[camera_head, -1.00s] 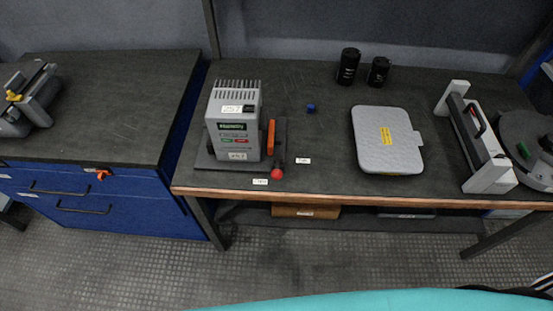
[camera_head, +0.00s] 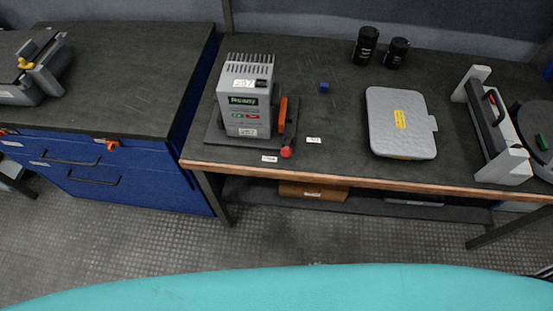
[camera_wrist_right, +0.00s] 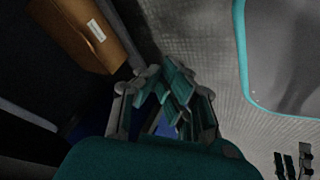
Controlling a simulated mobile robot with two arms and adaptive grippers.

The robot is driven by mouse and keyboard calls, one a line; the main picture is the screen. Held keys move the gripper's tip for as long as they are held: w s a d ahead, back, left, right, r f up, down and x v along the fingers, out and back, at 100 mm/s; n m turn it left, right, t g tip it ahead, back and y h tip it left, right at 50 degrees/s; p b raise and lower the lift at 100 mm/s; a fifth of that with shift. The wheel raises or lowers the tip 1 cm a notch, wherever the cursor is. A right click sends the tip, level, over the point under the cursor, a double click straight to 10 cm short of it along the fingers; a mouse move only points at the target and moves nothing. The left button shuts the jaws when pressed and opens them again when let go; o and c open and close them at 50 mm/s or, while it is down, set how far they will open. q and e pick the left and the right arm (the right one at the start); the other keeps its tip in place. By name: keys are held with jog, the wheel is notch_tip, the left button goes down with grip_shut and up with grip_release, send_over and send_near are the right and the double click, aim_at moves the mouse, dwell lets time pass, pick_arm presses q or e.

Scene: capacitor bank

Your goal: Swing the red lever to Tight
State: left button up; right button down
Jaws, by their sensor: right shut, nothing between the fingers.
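The red lever, a dark bar with a red ball end (camera_head: 286,152), sticks out toward the table's front edge at the right of a grey device (camera_head: 246,98). The device has a screen that reads Ready. One small white label (camera_head: 269,159) lies left of the ball and another (camera_head: 313,140) lies to its right; I cannot read them. An orange handle (camera_head: 282,115) stands upright on the device's right side. My right gripper (camera_wrist_right: 172,88) shows in the right wrist view, shut and empty, away from the lever.
A grey flat case (camera_head: 400,122), two black cylinders (camera_head: 366,46) and a small blue cube (camera_head: 324,87) stand on the table. A grey framed device (camera_head: 495,125) is at the right. A brown box (camera_head: 313,191) is under the table and also shows in the right wrist view (camera_wrist_right: 85,32).

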aim_at(287, 146)
jog(key=w+a+r+n+t+y, duration=0.2)
jog(key=w+a+r+n+t, duration=0.1)
jog(key=r, duration=0.7)
jog(key=w+a+r+n+t+y+b, duration=0.1)
jog(key=w+a+r+n+t+y, duration=0.1)
jog(key=w+r+n, duration=0.4)
jog(key=w+a+r+n+t+y, duration=0.2)
jog(key=w+a+r+n+t, duration=0.1)
jog(key=r, duration=1.3)
jog(key=w+a+n, duration=0.1)
jog(key=a+n, duration=0.1)
jog(key=a, duration=0.1)
jog(key=shift+w+a+r+t, duration=0.2)
jog(key=shift+a+t, duration=0.1)
jog(key=shift+t, duration=0.1)
jog(key=shift+w, duration=0.1)
jog(key=w, duration=0.3)
jog(key=w+p, duration=0.1)
jog(key=w, duration=0.2)
jog(key=w+a+p, duration=0.1)
jog(key=w, duration=0.2)
jog(key=shift+w, duration=0.1)
jog(key=shift+d, duration=0.25)
